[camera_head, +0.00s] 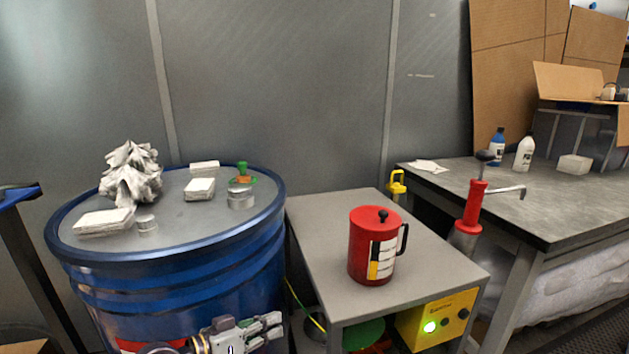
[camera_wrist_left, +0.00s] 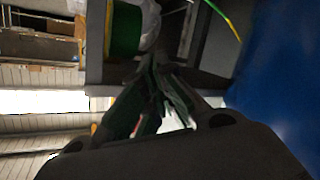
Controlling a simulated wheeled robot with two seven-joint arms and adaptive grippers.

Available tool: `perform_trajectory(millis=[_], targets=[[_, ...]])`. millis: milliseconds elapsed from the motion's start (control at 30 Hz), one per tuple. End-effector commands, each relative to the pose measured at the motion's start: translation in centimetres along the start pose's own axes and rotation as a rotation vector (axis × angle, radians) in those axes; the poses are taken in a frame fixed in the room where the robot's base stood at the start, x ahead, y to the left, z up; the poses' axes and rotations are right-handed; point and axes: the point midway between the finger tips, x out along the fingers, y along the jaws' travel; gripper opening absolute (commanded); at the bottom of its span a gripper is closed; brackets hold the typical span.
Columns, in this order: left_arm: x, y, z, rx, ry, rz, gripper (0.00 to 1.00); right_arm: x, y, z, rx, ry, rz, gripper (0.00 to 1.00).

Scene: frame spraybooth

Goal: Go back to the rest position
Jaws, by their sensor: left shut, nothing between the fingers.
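My left gripper (camera_head: 273,327) shows at the bottom of the head view, in front of the blue drum (camera_head: 180,268). It is shut and empty, low and below the drum's top. In the left wrist view my left gripper's fingers (camera_wrist_left: 155,85) are together, with nothing between them. The blue drum (camera_wrist_left: 280,70) fills the right side of that view. My right gripper is not in view.
A grey table (camera_head: 320,235) beside the drum carries a red canister (camera_head: 366,262). White stacks, metal tins and a crumpled white thing (camera_head: 131,175) lie on the drum. A workbench (camera_head: 540,220) with bottles stands at right. A yellow box (camera_head: 436,318) with a green light hangs low.

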Motion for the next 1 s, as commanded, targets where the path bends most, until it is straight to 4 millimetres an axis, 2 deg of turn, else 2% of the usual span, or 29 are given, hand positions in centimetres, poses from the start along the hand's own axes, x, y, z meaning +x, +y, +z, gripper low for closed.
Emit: perform_trajectory(millis=[33, 267, 600, 800, 1000], targets=[[0.2, -0.5, 1.9, -0.014, -0.028, -0.027, 0.0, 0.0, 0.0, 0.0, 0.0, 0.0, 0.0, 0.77], [0.2, -2.7, 9.8, -0.049, -0.16, -0.164, 0.0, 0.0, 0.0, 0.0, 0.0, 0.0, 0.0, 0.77], [-2.0, -4.4, 21.3, -0.089, -0.367, -0.36, 0.0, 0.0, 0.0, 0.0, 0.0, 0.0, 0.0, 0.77], [-3.7, -4.6, 26.0, -0.1, -0.463, -0.446, 0.0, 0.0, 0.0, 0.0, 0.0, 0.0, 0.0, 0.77], [-5.1, -4.5, 29.1, -0.106, -0.529, -0.503, 0.0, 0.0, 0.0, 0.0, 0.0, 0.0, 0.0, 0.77]])
